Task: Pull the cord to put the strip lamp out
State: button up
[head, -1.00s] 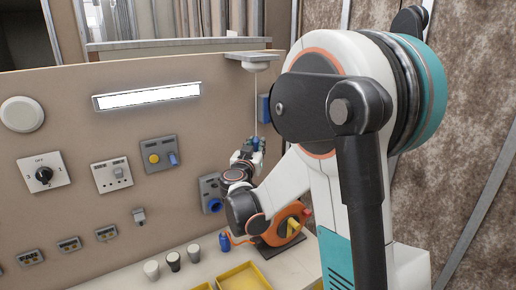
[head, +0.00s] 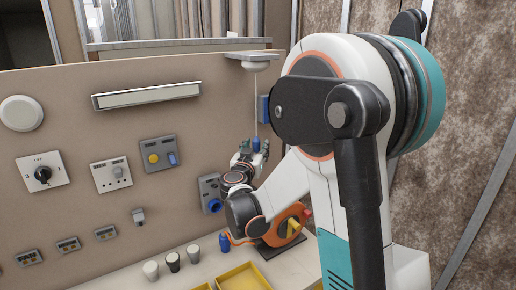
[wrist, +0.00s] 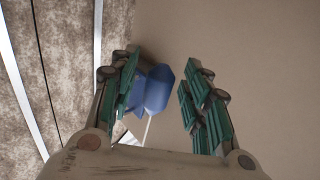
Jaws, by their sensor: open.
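The strip lamp (head: 147,95) on the beige panel is dark, with a dull cream face. A thin cord (head: 256,100) hangs from a white ceiling fitting (head: 256,65) on a small bracket. A blue pull (head: 256,144) is at its lower end. My gripper (head: 252,153) is open at the pull. In the wrist view my gripper (wrist: 163,75) has its green-padded fingers spread, with the blue pull (wrist: 158,90) between them, nearer the left finger. A clear gap shows on the right side. Whether the left finger touches the pull cannot be told.
A blue box (head: 264,108) sits on the panel close behind the cord. Switches and sockets (head: 111,173) line the panel. An orange reel (head: 281,232), a blue bottle (head: 224,242), cups (head: 172,261) and yellow trays (head: 243,278) stand on the counter below my arm.

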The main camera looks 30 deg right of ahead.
dwell(0.3)
jog(key=v, duration=0.8)
dwell(0.3)
dwell(0.4)
